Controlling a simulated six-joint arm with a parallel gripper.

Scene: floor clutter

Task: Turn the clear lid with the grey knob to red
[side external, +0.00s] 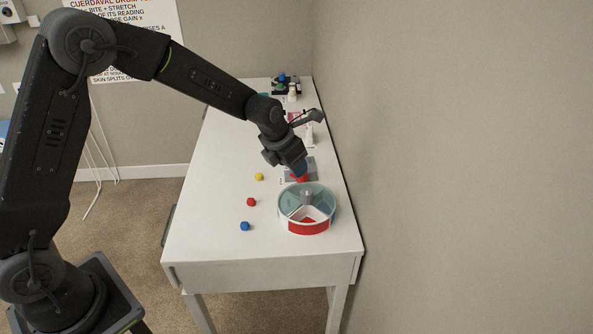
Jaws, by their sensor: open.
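A round white container (305,231) with a red front wall stands near the right edge of the white table. Its clear, teal-tinted lid (291,199) has a grey knob (307,193) in the middle. The lid's open wedge faces the front, over a white compartment with a red patch (308,221) in it. My gripper (301,176) is open just behind and above the container's back rim, apart from the knob. Blue and red show at its fingertips; whether they are finger parts or things behind is too small to tell.
Small yellow (259,177), red (251,202) and blue (245,226) pieces lie in a row left of the container. A grey flat item lies behind my gripper. Bottles and clutter stand at the table's far end. A wall runs close along the right side.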

